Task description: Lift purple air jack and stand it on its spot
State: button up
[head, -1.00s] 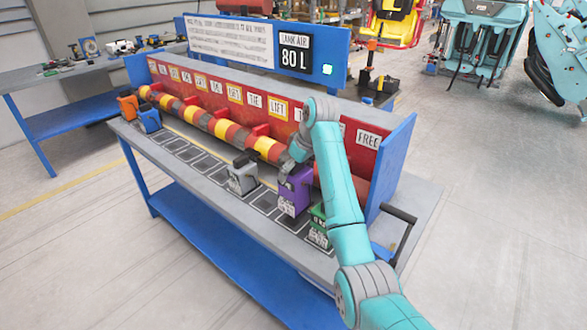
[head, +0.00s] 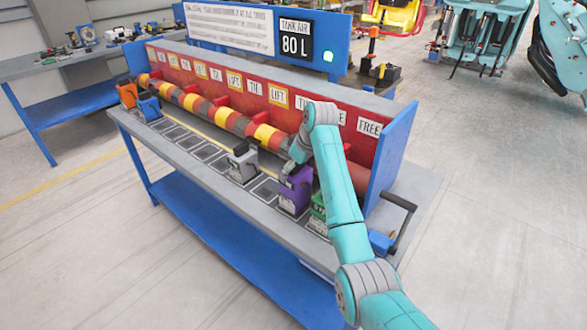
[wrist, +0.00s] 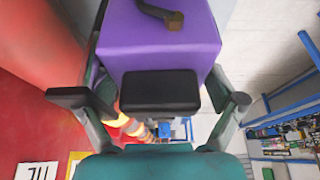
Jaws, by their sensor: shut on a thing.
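The purple air jack (head: 294,193) is upright at the bench's right part, between a grey jack (head: 243,167) and a green jack (head: 317,208). My gripper (head: 297,169) is shut on its upper part. In the wrist view the purple body (wrist: 160,45) fills the top middle, with a black block (wrist: 160,92) on it and a finger on each side. Dark outlined spots (head: 205,152) run along the bench top. The jack's base is over this row; I cannot tell whether it touches the bench. The spot under it is mostly hidden.
An orange jack (head: 127,93) and a blue jack (head: 149,107) stand at the bench's left end. A blue end plate (head: 395,155) stands right. Several spots between blue and grey are empty.

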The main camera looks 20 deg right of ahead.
jog(key=shift+f, duration=0.3)
dwell(0.7)
jog(key=o, duration=1.5)
jog(key=shift+c, duration=0.2)
jog(key=shift+f, duration=0.1)
